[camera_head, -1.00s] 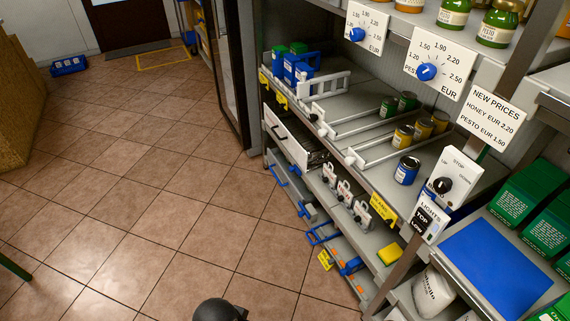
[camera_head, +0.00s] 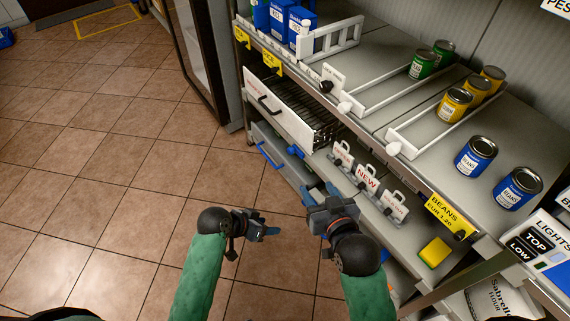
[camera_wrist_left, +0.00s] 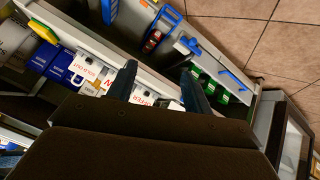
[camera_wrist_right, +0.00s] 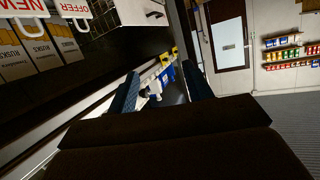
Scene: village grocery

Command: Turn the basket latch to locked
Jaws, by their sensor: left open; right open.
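In the head view a dark wire basket (camera_head: 322,122) sits under the top shelf, beside a white drawer front with a black handle (camera_head: 277,108). I cannot make out a latch on it. The left wrist view shows a blue loop handle (camera_wrist_left: 176,17) with a red and black part (camera_wrist_left: 152,41) near it; I cannot tell whether this is the latch. My left gripper (camera_head: 268,230) is open and empty over the floor, left of the shelf. My right gripper (camera_head: 320,194) is open and empty in front of the lower shelf, near the NEW sign.
A grey drawer with a blue handle (camera_head: 270,155) lies below the white drawer. Blue bean tins (camera_head: 476,155) stand above.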

